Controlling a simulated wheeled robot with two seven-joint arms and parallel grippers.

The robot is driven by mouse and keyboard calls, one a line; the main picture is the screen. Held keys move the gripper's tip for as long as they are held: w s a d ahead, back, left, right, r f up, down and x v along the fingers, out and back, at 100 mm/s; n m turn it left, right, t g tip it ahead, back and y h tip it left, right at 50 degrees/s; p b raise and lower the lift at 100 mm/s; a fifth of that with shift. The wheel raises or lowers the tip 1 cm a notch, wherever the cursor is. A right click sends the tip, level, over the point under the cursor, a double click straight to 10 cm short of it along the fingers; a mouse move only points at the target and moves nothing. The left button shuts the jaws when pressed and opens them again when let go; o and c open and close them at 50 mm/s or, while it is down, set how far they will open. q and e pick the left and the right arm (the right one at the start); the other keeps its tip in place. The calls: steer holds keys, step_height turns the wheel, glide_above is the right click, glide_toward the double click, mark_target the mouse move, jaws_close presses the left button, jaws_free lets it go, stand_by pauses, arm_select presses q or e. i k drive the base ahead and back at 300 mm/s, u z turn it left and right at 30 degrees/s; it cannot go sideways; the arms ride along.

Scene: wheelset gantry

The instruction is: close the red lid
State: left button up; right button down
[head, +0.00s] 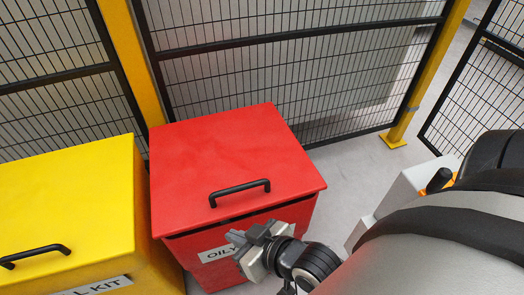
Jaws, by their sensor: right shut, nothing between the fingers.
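The red lid (225,150) lies over the red bin (292,219), with a dark gap showing under its front edge. The lid has a black handle (240,192) near its front. My right gripper (234,239) is shut and empty. In the picture it is just below the lid's front edge, in front of the bin, and it covers part of the bin's white label (213,254). I cannot tell whether it touches the bin. My left gripper is not in view.
A yellow bin (70,205) with a black handle stands close on the left. Black mesh fencing (280,85) with yellow posts (425,75) runs behind the bins. Grey floor (350,185) is clear to the right of the red bin.

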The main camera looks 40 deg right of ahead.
mark_target(209, 169)
steer(key=z, duration=1.85)
steer(key=k, duration=0.75)
steer(key=u, duration=1.7)
